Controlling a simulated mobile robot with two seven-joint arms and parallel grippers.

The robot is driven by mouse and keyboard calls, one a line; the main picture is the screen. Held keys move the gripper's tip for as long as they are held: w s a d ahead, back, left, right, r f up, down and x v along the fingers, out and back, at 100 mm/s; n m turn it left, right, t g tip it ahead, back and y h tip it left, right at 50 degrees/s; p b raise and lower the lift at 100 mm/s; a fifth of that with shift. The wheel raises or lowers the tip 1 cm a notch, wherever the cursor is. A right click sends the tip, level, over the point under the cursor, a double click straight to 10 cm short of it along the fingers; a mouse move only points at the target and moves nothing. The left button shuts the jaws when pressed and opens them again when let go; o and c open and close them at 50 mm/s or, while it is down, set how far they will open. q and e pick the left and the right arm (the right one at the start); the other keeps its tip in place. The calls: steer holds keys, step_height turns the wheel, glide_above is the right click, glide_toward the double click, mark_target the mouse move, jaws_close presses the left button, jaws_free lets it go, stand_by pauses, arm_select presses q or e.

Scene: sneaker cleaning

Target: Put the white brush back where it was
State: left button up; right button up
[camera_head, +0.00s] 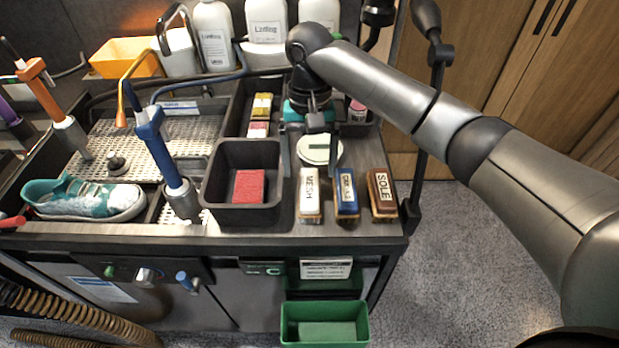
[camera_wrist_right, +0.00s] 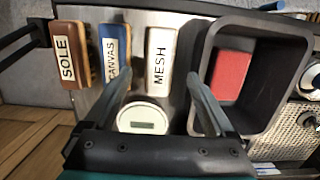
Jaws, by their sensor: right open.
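The white brush (camera_head: 310,192), labelled MESH, lies on the counter near its front edge, at the left end of a row of three brushes. It also shows in the right wrist view (camera_wrist_right: 160,62), beside the blue CANVAS brush (camera_head: 346,192). The brown SOLE brush (camera_head: 382,192) is at the right end. My right gripper (camera_head: 309,158) is open and empty, just behind the row. In the right wrist view its fingertips (camera_wrist_right: 160,82) are spread at the near end of the white brush, not closed on it. My left gripper is not in view.
A round white device (camera_head: 318,143) with a small display sits below my right gripper. A dark bin (camera_head: 242,212) holding a red block (camera_head: 249,186) stands left of the white brush. A teal sneaker (camera_head: 85,198) lies at the left. A green bin (camera_head: 325,325) sits low in front.

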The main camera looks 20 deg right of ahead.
mark_target(309, 183)
steer(key=r, duration=0.5)
steer(key=shift+w+r+p, duration=0.35)
